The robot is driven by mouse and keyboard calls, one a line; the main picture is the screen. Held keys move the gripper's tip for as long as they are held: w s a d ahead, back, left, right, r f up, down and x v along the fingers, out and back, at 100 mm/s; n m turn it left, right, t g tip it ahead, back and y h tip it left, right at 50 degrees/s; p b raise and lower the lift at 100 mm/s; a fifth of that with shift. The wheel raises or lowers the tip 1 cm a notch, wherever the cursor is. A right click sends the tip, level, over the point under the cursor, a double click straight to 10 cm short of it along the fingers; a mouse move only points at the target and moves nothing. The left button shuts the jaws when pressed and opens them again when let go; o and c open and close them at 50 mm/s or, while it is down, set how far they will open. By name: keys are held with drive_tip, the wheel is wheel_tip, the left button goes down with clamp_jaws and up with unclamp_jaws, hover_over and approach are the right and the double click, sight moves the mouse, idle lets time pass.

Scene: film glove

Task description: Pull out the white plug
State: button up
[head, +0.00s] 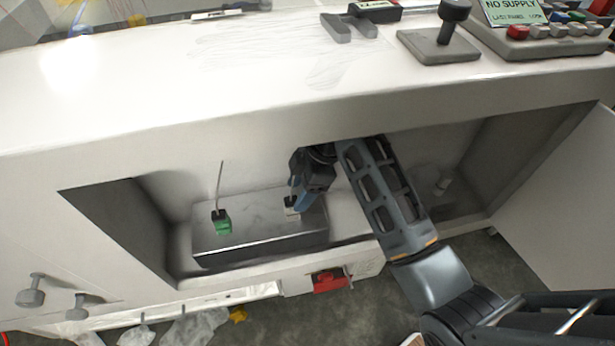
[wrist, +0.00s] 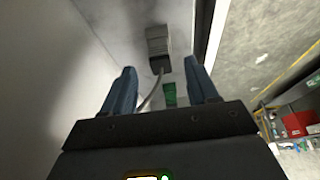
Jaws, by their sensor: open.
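The white plug (head: 291,208) sits on the right part of a grey metal box (head: 255,236) inside the cabinet. In the head view my gripper (head: 300,203) is right beside it and hides part of it. In the wrist view a grey plug-like block with a dark end (wrist: 158,45), seemingly the white plug, shows just past my open fingertips (wrist: 160,70), with a cable running back between the fingers. Contact cannot be told. The green plug (head: 222,224) stands on the left part of the box; green also shows between the fingers in the wrist view (wrist: 170,93).
My arm passes under the white counter's edge (head: 300,122) into the cabinet opening. An open door panel (head: 565,195) stands at the right. A red item (head: 329,281) is below the opening. A joystick (head: 446,35) and a button panel (head: 545,40) stand on the counter.

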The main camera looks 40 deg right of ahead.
sight(294, 200)
drive_tip(key=shift+x, duration=1.9)
drive_tip(key=shift+a, duration=0.1)
drive_tip(key=c, duration=1)
drive_tip(key=shift+c, duration=0.2)
drive_tip(key=shift+r+p, duration=0.5)
drive_tip(key=shift+p, duration=0.2)
drive_tip(key=shift+r+p, duration=0.9)
drive_tip(key=shift+r, duration=0.85)
drive_tip(key=shift+r, duration=0.1)
drive_tip(key=shift+r, duration=1.4)
